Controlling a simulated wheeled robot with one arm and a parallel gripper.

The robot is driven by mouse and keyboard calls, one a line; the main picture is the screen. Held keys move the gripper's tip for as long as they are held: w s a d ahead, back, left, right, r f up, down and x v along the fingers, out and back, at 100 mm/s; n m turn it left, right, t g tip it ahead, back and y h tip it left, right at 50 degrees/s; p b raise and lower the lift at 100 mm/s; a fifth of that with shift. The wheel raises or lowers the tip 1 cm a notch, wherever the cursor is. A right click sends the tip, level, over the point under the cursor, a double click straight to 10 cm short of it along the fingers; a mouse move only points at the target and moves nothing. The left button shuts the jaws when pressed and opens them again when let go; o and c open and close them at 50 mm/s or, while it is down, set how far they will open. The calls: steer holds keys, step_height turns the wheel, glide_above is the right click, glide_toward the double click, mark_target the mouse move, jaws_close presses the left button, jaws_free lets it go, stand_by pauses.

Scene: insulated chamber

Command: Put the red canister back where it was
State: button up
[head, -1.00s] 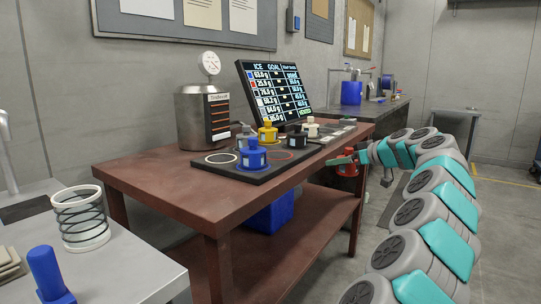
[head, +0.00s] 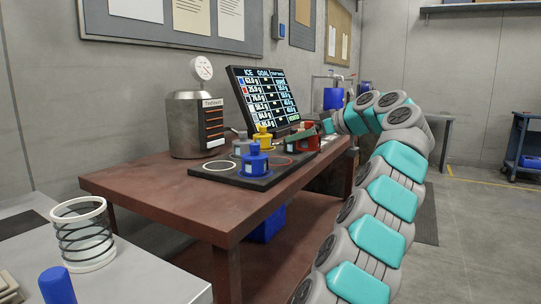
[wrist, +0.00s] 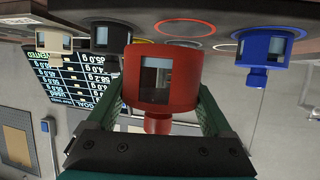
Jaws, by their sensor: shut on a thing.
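My gripper (head: 324,128) is shut on the red canister (head: 303,137) and holds it upright at the right end of the black tray (head: 232,178). In the wrist view, which is upside down, the red canister (wrist: 160,75) sits between the two green fingers. A red ring (head: 283,161) on the tray is empty, left of and nearer than the canister. The blue canister (head: 255,160) and yellow canister (head: 263,139) stand on the tray. I cannot tell whether the red canister touches the tray.
The tray lies on a red-brown table (head: 160,182). A metal dewar (head: 195,125) with a gauge and a screen (head: 262,98) stand behind the tray. A white canister (wrist: 52,42) shows in the wrist view. A grey bench (head: 130,270) with a wire-ringed cylinder (head: 84,234) is at front left.

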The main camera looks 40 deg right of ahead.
glide_above(271, 160)
steer(key=shift+s+d+f, duration=0.2)
steer(key=shift+d+f, duration=0.1)
steer(key=shift+f, duration=0.1)
steer(key=shift+w+a+f, duration=0.15)
steer(key=shift+w+a, duration=0.1)
steer(key=shift+w, duration=0.1)
steer(key=shift+f, duration=1.7)
steer(key=o, duration=1.2)
steer(key=shift+f, duration=0.1)
steer(key=shift+o, duration=0.2)
steer(key=v, duration=1.2)
steer(key=shift+d+b, duration=0.1)
steer(key=shift+b, duration=0.25)
